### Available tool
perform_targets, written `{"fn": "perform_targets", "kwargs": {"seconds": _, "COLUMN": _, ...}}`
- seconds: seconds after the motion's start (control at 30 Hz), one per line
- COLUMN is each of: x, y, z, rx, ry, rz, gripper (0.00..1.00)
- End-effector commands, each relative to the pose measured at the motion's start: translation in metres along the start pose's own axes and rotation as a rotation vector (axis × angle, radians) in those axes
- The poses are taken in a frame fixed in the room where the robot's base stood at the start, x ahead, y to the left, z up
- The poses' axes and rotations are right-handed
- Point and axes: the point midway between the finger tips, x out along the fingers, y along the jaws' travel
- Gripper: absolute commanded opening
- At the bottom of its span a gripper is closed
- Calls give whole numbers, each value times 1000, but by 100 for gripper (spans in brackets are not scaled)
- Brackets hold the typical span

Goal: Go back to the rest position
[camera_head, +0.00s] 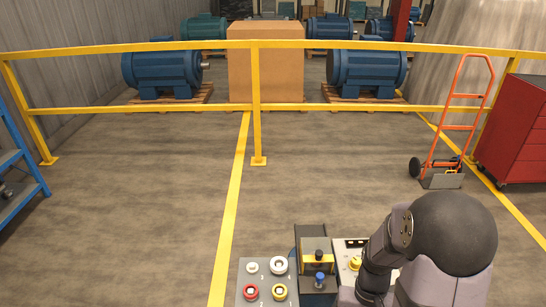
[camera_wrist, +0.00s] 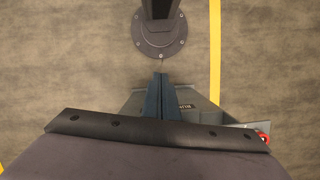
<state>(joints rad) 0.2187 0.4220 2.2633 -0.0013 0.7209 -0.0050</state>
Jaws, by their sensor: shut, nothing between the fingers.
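My gripper (camera_wrist: 160,77) shows in the wrist view as two blue-grey fingers, shut together with nothing between them. They point up the picture, in front of a grey panel-like thing (camera_wrist: 202,108) with lettering. In the head view my arm fills the lower right, and I cannot make out the fingers there. Left of it stand a grey plate (camera_head: 265,293) with white, red and yellow round parts, and a dark stand (camera_head: 311,238) with a yellow bracket and black- and blue-topped pegs. A pale box (camera_head: 342,246) with a yellow knob is partly hidden by my arm.
A yellow railing (camera_head: 256,85) crosses the back, with blue motors (camera_head: 162,70) and a large carton (camera_head: 266,65) behind it. An orange hand truck (camera_head: 459,128) and red cabinet (camera_head: 515,130) stand right, blue shelving (camera_head: 14,160) left. The middle floor is clear.

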Motion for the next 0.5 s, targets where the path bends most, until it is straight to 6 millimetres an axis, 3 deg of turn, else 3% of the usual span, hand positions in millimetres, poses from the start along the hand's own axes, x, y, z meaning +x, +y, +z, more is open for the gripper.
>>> {"fn": "perform_targets", "kwargs": {"seconds": 0.03, "x": -6, "y": -5, "z": 20, "rx": -19, "ry": 6, "rz": 6, "gripper": 0}}
{"fn": "perform_targets", "kwargs": {"seconds": 0.1, "x": -12, "y": -11, "z": 42, "rx": -45, "ry": 18, "rz": 13, "gripper": 0}}
{"fn": "perform_targets", "kwargs": {"seconds": 0.23, "x": -24, "y": -20, "z": 68, "rx": -96, "ry": 65, "rz": 23, "gripper": 0}}
{"fn": "perform_targets", "kwargs": {"seconds": 0.5, "x": -61, "y": -39, "z": 60, "rx": -181, "ry": 233, "rz": 29, "gripper": 0}}
